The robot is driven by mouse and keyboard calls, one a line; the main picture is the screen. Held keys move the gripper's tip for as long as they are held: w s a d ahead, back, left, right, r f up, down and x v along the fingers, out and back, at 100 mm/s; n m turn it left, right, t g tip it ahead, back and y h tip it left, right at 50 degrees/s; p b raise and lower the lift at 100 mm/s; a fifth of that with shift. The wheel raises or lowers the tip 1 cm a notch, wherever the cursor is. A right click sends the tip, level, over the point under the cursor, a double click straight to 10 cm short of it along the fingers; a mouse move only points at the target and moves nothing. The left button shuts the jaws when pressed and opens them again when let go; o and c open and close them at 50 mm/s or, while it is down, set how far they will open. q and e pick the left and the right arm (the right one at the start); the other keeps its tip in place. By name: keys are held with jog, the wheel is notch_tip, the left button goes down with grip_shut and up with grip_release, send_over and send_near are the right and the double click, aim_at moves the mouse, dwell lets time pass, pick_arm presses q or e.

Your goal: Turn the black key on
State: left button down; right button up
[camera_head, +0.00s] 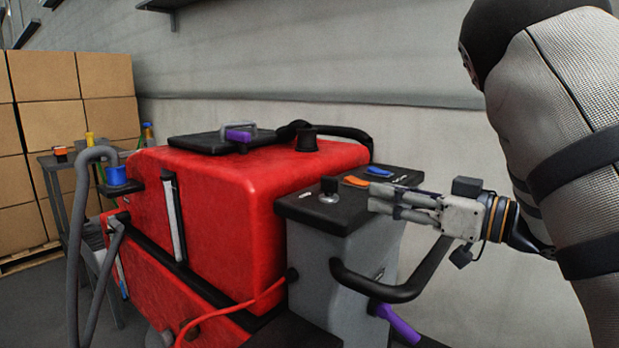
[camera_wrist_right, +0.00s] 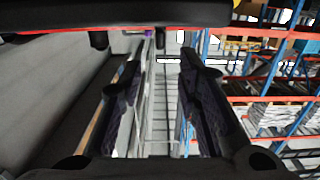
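The black key (camera_head: 329,184) stands in a round silver lock (camera_head: 328,198) on the dark top of the machine's grey control column (camera_head: 335,245). My right gripper (camera_head: 371,197) comes in from the right, with its fingers pointing left towards the key. Its fingertips are right of the key, with a gap between, and do not touch it. In the right wrist view the two fingers (camera_wrist_right: 162,52) are apart with nothing between them. I cannot clearly make out the key in that view. My left gripper is not in view.
An orange lever (camera_head: 356,182) and a blue one (camera_head: 379,172) sit close to the right fingers. A black handle bar (camera_head: 385,292) curves below the gripper. The red tank (camera_head: 235,190) is to the left. A grey wall (camera_head: 420,140) stands behind.

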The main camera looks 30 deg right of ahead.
aim_at(337, 182)
jog(key=x, duration=1)
jog(key=shift+w+a+r, duration=0.1)
jog(key=shift+w+a, duration=0.1)
jog(key=shift+w, duration=0.15)
grip_shut()
